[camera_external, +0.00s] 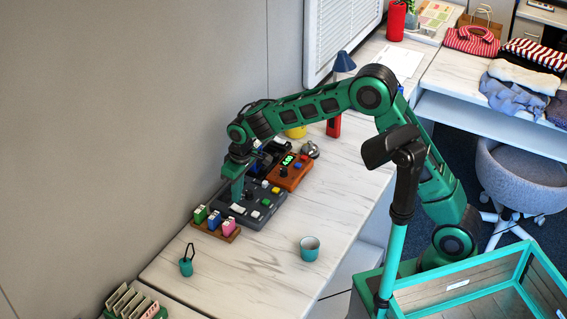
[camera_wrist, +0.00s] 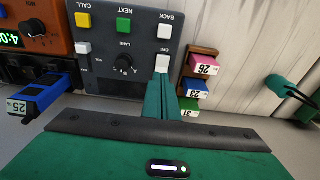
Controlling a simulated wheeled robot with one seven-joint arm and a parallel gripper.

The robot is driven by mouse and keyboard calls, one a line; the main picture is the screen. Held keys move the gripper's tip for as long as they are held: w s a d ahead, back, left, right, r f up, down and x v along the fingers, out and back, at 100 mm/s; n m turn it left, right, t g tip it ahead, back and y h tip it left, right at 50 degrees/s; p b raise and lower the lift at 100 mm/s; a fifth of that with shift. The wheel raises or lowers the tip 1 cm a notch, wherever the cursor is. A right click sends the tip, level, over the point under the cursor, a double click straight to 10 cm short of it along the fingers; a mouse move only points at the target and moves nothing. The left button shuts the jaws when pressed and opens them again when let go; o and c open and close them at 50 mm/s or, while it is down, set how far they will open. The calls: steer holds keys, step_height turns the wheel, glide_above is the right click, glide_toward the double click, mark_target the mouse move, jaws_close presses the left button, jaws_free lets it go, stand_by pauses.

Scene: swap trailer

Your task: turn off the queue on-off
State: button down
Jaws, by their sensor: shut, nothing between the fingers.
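The dark grey queue panel (camera_external: 262,217) lies on the white desk. In the wrist view the panel (camera_wrist: 103,45) appears upside down, with CALL, NEXT and BACK buttons and a black LANE knob (camera_wrist: 124,65). The white on-off switch (camera_wrist: 162,62) is at the panel's edge, beside the OFF label. It also shows in the external view (camera_external: 237,209). My gripper (camera_wrist: 163,78) is shut and empty, its fingertips right at the white switch. I cannot tell whether they touch it. The fingers hide part of the switch and its surroundings. In the external view my gripper (camera_external: 237,200) points down over the panel.
A wooden rack of coloured number tags (camera_external: 217,228) stands close beside the panel. An orange clock box (camera_external: 289,172) is behind it. A teal cup (camera_external: 310,249) and a small teal holder (camera_external: 186,266) stand nearer the front. The desk around the cup is clear.

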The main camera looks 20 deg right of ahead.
step_height(320, 180, up, 11)
steer(key=s+d, duration=0.2)
steer(key=shift+s+d+f, duration=0.15)
steer(key=shift+s+d, duration=0.25)
